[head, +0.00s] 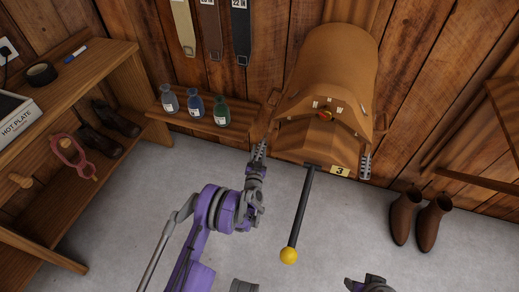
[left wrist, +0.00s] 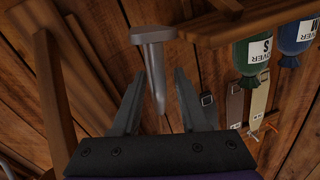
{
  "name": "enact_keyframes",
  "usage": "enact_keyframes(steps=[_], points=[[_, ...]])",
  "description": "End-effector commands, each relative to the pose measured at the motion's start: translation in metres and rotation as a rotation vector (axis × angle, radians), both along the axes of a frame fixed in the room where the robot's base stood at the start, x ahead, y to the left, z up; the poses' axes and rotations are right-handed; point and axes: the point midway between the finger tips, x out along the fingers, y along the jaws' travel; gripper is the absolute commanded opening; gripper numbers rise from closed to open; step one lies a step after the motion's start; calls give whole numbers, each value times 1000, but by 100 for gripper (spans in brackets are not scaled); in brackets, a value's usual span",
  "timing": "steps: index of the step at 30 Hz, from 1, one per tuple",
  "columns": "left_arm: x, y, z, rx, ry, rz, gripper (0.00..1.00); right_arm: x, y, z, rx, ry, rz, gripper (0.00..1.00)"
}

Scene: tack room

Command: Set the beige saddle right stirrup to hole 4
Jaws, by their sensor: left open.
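The tan-brown saddle (head: 330,70) sits on a wall rack in the head view. A grey strip with holes (head: 365,166) hangs at its right side, and a similar strip (head: 259,152) shows at its left side. No stirrup shows clearly. My left gripper (head: 257,168) is just below the left strip. In the left wrist view, its open fingers (left wrist: 158,82) are on either side of a grey metal peg with a flat head (left wrist: 152,60), with gaps visible. A yellow tag reading 3 (head: 340,170) is under the saddle. A grey part of my right arm shows at the bottom edge.
A black rod with a yellow ball end (head: 289,256) reaches out below the saddle. A low shelf with several bottles (head: 195,106) is to the left. Brown boots (head: 418,218) stand on the floor at right. A wooden bench (head: 75,200) fills the left side.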

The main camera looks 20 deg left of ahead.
Motion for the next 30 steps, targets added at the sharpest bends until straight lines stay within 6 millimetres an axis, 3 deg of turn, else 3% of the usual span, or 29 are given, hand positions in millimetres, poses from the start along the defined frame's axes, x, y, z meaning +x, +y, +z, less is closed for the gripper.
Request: enact_keyframes(steps=[6,14,17,22,30], points=[[18,3,0,0,0,0,44,1,0,-3,0,-1,0,45],[20,3,0,-1,0,0,44,1,0,-3,0,-1,0,45],[19,3,0,-1,0,0,31,1,0,-3,0,-1,0,45],[19,3,0,-1,0,0,0,1,0,-3,0,-1,0,45],[19,3,0,-1,0,-1,0,1,0,-3,0,-1,0,45]])
